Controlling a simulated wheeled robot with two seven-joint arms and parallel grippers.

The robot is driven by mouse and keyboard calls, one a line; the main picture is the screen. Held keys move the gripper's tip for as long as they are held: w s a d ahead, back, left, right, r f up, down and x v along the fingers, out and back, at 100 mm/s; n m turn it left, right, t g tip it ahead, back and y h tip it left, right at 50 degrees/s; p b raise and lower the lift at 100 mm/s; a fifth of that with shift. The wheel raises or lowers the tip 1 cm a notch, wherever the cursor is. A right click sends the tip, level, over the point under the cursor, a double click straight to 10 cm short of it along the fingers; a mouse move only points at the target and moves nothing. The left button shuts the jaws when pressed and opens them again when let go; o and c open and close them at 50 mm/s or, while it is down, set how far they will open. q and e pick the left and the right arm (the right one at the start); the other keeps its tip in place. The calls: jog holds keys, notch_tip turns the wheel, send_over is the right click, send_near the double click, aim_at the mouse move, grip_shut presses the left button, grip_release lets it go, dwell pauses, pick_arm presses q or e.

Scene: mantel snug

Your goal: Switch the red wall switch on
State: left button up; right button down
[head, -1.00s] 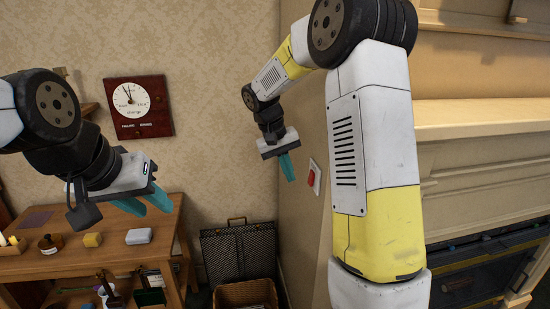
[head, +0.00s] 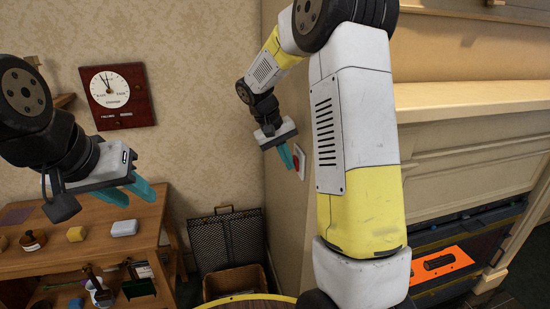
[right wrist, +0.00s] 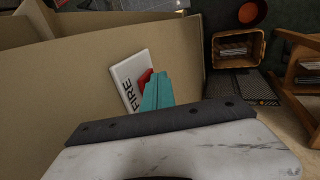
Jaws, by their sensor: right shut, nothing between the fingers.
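The red wall switch (head: 296,162) is a red rocker on a white plate, on the beige side wall just right of my right gripper (head: 288,163). In the right wrist view the white plate (right wrist: 126,78) reads "FIRE", and its red rocker (right wrist: 146,77) is partly hidden behind the teal fingers. My right gripper (right wrist: 157,90) is shut and empty, its tips right at the rocker; I cannot tell whether they touch it. The rocker's on or off position is not clear. My left gripper (head: 138,191) is open and empty, over the wooden table at left.
The wooden table (head: 95,245) holds a bottle, a yellow block and a grey block. A clock (head: 118,97) hangs on the back wall. A black mesh screen (head: 226,238) and a basket (head: 236,281) stand in the corner. A mantel (head: 470,100) is at right.

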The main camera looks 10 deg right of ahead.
jog(key=shift+r, duration=0.85)
